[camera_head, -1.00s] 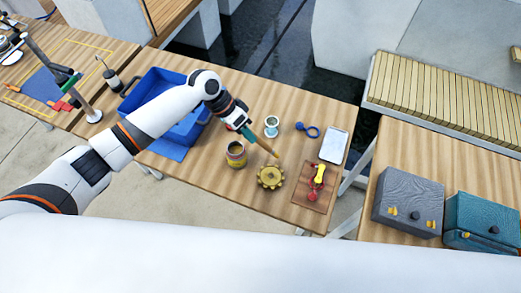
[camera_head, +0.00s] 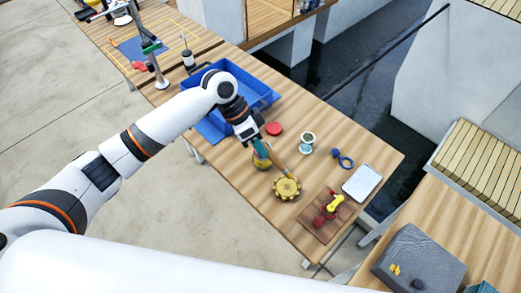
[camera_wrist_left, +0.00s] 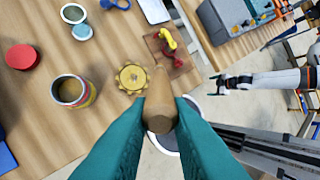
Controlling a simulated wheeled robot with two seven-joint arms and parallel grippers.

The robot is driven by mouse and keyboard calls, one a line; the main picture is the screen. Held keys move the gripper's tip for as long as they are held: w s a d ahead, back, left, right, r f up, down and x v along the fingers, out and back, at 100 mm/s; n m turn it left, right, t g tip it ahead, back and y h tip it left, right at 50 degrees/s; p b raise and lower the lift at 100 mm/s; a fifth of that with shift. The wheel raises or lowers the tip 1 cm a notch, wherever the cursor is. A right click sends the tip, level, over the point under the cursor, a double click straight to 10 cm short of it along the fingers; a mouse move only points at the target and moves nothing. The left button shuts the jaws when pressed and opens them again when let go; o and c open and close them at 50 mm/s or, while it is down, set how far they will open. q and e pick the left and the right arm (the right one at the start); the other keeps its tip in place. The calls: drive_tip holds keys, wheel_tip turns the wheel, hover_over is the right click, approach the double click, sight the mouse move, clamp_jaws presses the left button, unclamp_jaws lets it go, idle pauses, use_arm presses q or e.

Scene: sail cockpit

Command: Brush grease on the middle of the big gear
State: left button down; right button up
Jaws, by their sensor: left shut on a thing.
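The big brass gear (camera_head: 287,190) lies flat on the wooden table; it also shows in the left wrist view (camera_wrist_left: 131,77). My left gripper (camera_head: 257,145), with teal fingers (camera_wrist_left: 155,140), is shut on a wooden-handled brush (camera_head: 278,165). The brush (camera_wrist_left: 160,103) slants toward the gear, its tip at or just above the gear's upper edge in the head view. I cannot tell whether it touches. The open can (camera_head: 262,162) with brownish content stands beside the gear, partly behind the gripper. My right gripper (camera_wrist_left: 222,85) shows in the left wrist view, fingers apart and empty, away from the gear.
A red lid (camera_head: 274,128), a small round white-and-teal container (camera_head: 306,142), a blue ringed tool (camera_head: 343,159) and a pale tablet (camera_head: 362,182) lie around. A board (camera_head: 320,225) with red and yellow parts is right of the gear. A blue bin (camera_head: 258,92) stands behind.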

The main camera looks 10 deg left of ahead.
use_arm(q)
drive_tip(key=shift+w+a+f+b, duration=0.1)
drive_tip(key=shift+a+f+b, duration=0.1)
drive_tip(key=shift+f+b, duration=0.65)
drive_tip(key=shift+a+f+b, duration=0.25)
drive_tip(key=shift+f+b, duration=0.55)
drive_tip(key=shift+f, duration=0.05)
drive_tip(key=shift+w+a+f+b, duration=0.1)
drive_tip(key=shift+a+f+b, duration=0.1)
drive_tip(key=shift+f+b, duration=0.65)
use_arm(e)
drive_tip(key=shift+w+a+f, duration=0.1)
drive_tip(key=shift+a+f, duration=0.15)
drive_tip(key=shift+f, duration=0.55)
drive_tip(key=shift+w+a+f, duration=0.1)
drive_tip(key=shift+a+f, duration=0.15)
drive_tip(key=shift+f, duration=0.6)
drive_tip(key=shift+w+a+f, duration=0.1)
drive_tip(key=shift+a+f, duration=0.15)
drive_tip(key=shift+f, duration=0.55)
